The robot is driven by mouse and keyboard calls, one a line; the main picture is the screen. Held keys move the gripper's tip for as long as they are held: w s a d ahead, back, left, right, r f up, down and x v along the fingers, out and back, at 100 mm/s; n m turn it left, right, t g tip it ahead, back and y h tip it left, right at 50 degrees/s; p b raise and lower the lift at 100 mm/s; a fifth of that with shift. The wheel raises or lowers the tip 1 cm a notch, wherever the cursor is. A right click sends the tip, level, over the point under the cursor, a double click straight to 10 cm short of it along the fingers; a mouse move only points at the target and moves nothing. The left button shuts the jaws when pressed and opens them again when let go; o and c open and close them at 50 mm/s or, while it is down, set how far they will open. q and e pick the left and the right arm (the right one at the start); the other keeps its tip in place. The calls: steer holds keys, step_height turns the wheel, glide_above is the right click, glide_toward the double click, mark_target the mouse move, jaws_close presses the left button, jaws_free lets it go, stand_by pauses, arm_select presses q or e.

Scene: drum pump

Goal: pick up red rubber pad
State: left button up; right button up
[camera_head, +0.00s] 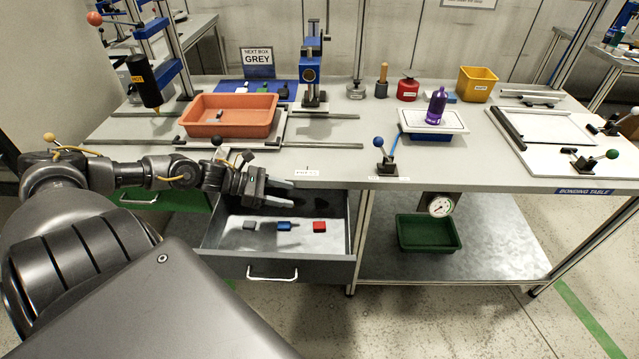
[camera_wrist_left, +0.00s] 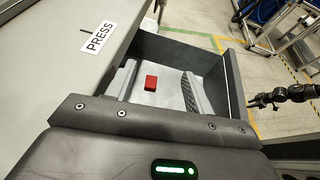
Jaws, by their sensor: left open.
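The red rubber pad (camera_head: 320,226) lies in the open drawer (camera_head: 299,267), at the right of a row with a blue pad (camera_head: 284,225) and a dark grey pad (camera_head: 250,225). My left gripper (camera_head: 288,193) is open and empty over the back part of the drawer, above and behind the row. In the left wrist view the red pad (camera_wrist_left: 151,83) shows between the two open fingers (camera_wrist_left: 157,72), apart from both. A dark arm end, seemingly my right gripper (camera_wrist_left: 262,100), shows small at the right of that view; its jaws are unclear.
The bench edge (camera_head: 400,183) overhangs the drawer's back. The drawer walls stand around the pads. An orange bin (camera_head: 230,114) stands on the bench above, and a green tray (camera_head: 428,233) is on the lower shelf at right. The drawer floor before the pads is bare.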

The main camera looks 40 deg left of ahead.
arm_select(q)
step_height(320, 180, down, 10)
steer(key=b, duration=0.7)
steer(key=shift+f+b, duration=0.25)
steer(key=shift+b, duration=0.35)
arm_select(e)
steer(key=w+d+f, duration=0.1)
steer(key=w+f, duration=0.2)
steer(key=f, duration=0.5)
steer(key=shift+w+f, duration=0.15)
